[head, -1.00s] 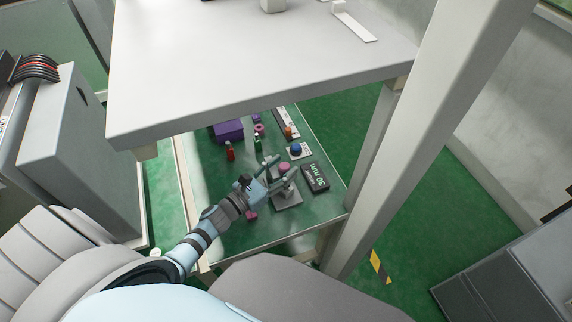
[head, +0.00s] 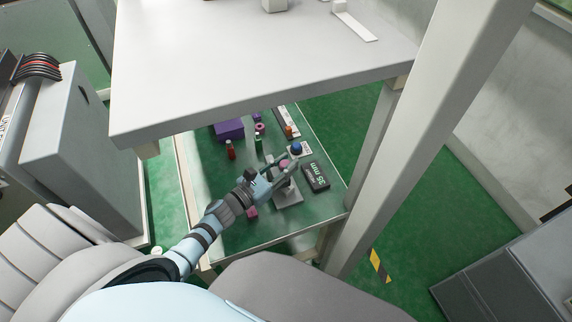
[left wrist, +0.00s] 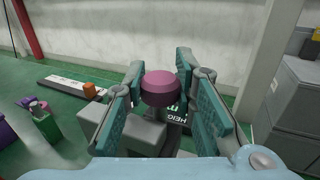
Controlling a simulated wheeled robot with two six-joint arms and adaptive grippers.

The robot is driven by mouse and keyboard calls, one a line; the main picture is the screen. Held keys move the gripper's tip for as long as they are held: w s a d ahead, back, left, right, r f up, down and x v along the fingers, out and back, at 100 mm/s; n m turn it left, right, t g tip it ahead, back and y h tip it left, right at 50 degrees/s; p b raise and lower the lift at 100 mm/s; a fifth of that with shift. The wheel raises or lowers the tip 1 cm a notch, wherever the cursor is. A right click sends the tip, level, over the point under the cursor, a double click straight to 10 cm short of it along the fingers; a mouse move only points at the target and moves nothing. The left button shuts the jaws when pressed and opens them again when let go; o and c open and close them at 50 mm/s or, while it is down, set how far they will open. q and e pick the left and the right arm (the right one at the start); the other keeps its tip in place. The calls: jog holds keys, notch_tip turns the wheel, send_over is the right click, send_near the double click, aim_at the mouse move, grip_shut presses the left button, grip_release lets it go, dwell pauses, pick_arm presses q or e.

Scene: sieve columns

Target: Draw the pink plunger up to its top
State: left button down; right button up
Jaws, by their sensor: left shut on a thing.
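The pink plunger knob (left wrist: 167,88) sits between the two teal-padded fingers of my left gripper (left wrist: 160,95) in the left wrist view. In the head view the knob (head: 285,163) is partly hidden by the fingers, above a grey stand (head: 289,197). My left gripper (head: 280,166) is shut on the knob. A black display box (head: 315,177) beside the stand reads what looks like 35 mm. Part of its lettering shows behind the knob in the left wrist view. My right gripper is not in view.
A blue knob (head: 296,148), an orange knob (head: 289,131), a red bottle (head: 230,149), a green bottle (head: 258,142) and a purple box (head: 229,129) stand farther back. A white upper shelf (head: 250,60) overhangs the green bench, and a pale post (head: 388,140) rises at right.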

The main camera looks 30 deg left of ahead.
pick_arm(q)
jog(key=shift+r+p, duration=0.3)
jog(key=shift+r, duration=0.65)
jog(key=shift+w+f, duration=0.1)
jog(key=c, duration=1.3)
grip_release()
jog(key=shift+s+a, duration=0.1)
jog(key=shift+s, duration=0.15)
jog(key=v, duration=1.1)
jog(key=shift+s, duration=0.35)
jog(key=shift+a, duration=0.1)
